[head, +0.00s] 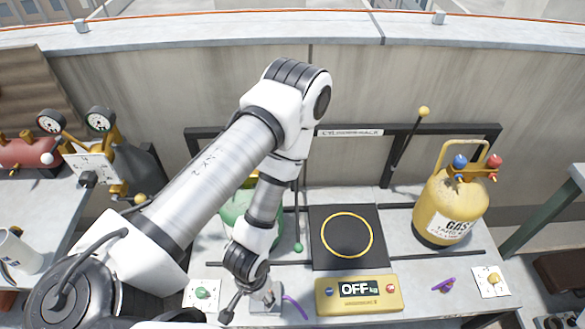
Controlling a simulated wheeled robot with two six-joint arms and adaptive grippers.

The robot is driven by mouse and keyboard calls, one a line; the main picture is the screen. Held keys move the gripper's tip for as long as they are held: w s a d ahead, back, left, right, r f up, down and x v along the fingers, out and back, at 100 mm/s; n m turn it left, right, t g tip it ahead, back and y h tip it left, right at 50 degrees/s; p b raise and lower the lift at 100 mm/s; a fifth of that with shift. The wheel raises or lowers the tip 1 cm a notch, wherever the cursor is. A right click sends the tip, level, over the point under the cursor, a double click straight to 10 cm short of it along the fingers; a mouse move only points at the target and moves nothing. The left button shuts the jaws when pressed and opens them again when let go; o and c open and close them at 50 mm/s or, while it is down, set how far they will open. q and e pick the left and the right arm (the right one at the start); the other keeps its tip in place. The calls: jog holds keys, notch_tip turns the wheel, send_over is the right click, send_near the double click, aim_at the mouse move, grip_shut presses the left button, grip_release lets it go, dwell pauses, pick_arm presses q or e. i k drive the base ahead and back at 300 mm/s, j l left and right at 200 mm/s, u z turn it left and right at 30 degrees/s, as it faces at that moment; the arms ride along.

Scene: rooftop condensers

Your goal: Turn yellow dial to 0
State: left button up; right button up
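A small yellow dial (493,279) sits on a white card-like plate (485,291) at the right front of the grey bench. The marks on the plate are too small to read. My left arm reaches in from the left and bends down over the bench. Its gripper (246,298) is low at the front, left of the yellow scale and far to the left of the yellow dial. Its fingers are small and partly hidden by the wrist, so I cannot tell whether they are open. My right gripper is not in view.
A yellow scale (325,304) reading OFF has a black plate (348,262) behind it. A yellow gas cylinder (438,212) with blue and red knobs stands behind the dial. A purple item (443,285) lies left of the dial. A green dial (203,293) is at the left.

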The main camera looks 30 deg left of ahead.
aim_at(495, 278)
jog(key=u, duration=0.65)
jog(key=z, duration=1.4)
jog(key=i+l+z, duration=0.3)
jog(key=i+l, duration=0.65)
jog(key=l, duration=0.1)
